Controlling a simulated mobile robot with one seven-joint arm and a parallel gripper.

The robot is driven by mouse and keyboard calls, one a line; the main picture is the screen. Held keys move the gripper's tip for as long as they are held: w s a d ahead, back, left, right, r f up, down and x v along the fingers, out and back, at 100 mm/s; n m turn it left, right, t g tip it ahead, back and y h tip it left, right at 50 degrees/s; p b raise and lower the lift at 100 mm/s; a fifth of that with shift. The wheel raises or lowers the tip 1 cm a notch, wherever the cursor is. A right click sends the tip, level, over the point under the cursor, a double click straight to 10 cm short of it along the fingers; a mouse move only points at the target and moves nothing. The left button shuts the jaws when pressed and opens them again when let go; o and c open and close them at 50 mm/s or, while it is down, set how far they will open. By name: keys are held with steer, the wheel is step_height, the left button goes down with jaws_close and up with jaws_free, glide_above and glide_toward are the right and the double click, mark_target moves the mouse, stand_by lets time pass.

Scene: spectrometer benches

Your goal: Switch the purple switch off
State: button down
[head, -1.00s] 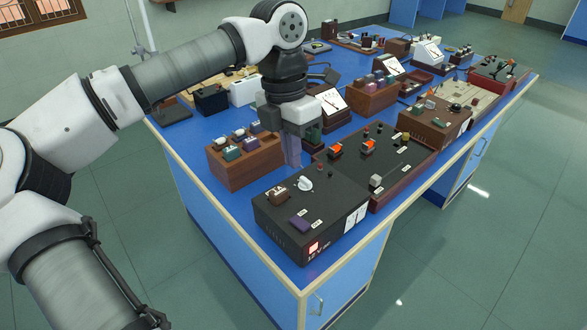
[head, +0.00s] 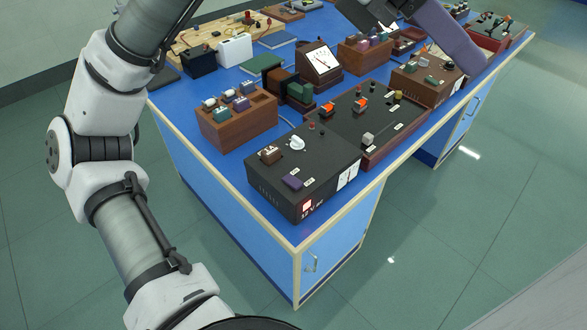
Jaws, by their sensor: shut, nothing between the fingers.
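The purple switch (head: 292,182) is a small flat rocker on the top of a black power supply box (head: 262,188), near its front left edge. A brown switch or plug piece (head: 270,155) and a white knob (head: 297,143) sit behind it. A red light (head: 307,205) glows on the box's front.
A black panel box (head: 390,135) with orange and grey parts stands right of the supply. A wooden block (head: 237,122) with several small parts stands left behind it. A meter (head: 320,60) and other instruments fill the blue bench (head: 225,165) farther back.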

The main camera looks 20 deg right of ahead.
steer(key=s+a+r+m+g+y, duration=0.1)
steer(key=s+a+r+m+g, duration=0.45)
steer(key=a, duration=0.45)
steer(key=s+a+r+m+g+y, duration=0.1)
steer(key=s+a+r+m+g, duration=0.4)
steer(key=a, duration=0.4)
steer(key=a+f+m+t+y, duration=0.25)
steer(key=a+m+y, duration=0.75)
steer(key=a+m, duration=0.5)
steer(key=w+a+f+m+t+y, duration=0.3)
steer(key=w+a+f+m+t, duration=0.2)
steer(key=w+a+m+t, duration=0.15)
steer(key=w+d+f+m+t+h, duration=0.1)
steer(key=w+d+f+m+t, duration=0.3)
steer(key=w+f+m, duration=0.55)
steer(key=w+d+f+m+t+h, duration=0.1)
steer(key=w+d+f+m+t, duration=0.3)
steer(key=w+m, duration=0.55)
steer(key=w+d+f+m+h, duration=0.2)
steer(key=d+f+m, duration=0.1)
steer(key=d, duration=0.5)
steer(key=w+d+f+m+h, duration=0.1)
steer(key=d+f+m+h, duration=0.1)
steer(key=d, duration=0.7)
steer(key=w+d+f+m+h, duration=0.2)
steer(key=d+f+m, duration=0.2)
steer(key=d, duration=0.4)
steer(key=shift+w+d+m, duration=0.2)
steer(key=shift+w+m, duration=0.1)
steer(key=shift+m, duration=0.2)
